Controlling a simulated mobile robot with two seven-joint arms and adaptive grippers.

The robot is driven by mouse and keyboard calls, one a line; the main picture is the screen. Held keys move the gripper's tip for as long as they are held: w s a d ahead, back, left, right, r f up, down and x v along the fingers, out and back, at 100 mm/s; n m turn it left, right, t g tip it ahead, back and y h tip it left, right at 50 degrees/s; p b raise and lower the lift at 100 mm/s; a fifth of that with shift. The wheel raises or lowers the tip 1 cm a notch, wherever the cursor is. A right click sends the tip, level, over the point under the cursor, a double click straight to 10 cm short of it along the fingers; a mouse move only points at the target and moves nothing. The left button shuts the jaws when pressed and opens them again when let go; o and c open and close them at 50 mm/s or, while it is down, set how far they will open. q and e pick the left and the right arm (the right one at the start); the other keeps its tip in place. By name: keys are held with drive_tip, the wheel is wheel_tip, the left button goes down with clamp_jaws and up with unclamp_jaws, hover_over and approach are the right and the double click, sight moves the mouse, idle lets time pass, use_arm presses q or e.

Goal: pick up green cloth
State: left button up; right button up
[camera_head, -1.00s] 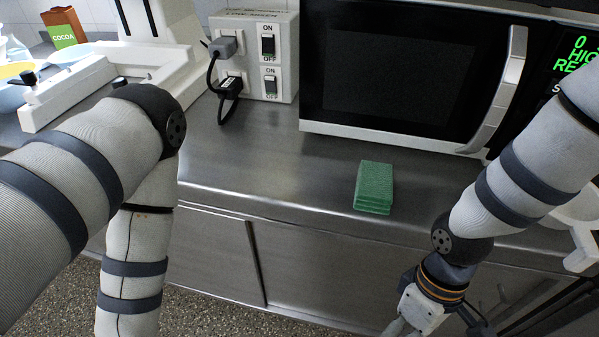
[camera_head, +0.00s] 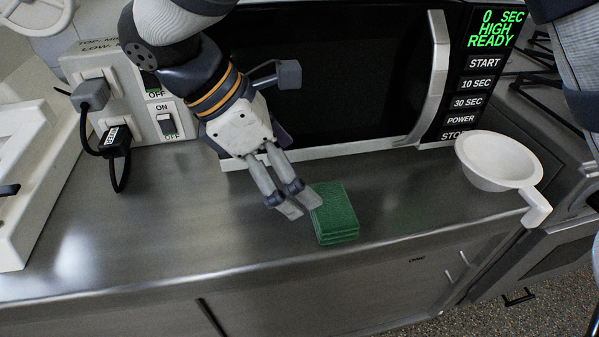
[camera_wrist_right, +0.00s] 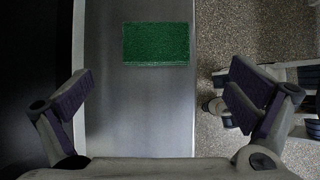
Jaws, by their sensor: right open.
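The green cloth (camera_head: 337,211) lies as a small folded stack on the steel counter, in front of the microwave and close to the counter's front edge. My right gripper (camera_head: 302,205) comes down from the upper left. Its fingertips overlap the cloth's left edge in the head view; whether they touch it I cannot tell. In the right wrist view the cloth (camera_wrist_right: 156,43) lies flat at the top centre, beyond my open fingers (camera_wrist_right: 160,84). The space between the fingers is empty. My left gripper is out of view.
The microwave (camera_head: 345,75) stands behind the cloth. A white switch box (camera_head: 125,90) with plugs is at the left. A white pan (camera_head: 497,162) sits at the right, its handle over the counter edge. The counter (camera_head: 130,235) is bare left of the cloth.

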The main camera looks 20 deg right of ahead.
sight(331, 204)
drive_tip(key=x, duration=1.1)
drive_tip(key=shift+w+d+f, duration=0.2)
drive_tip(key=shift+d, duration=0.15)
drive_tip(key=c, duration=0.9)
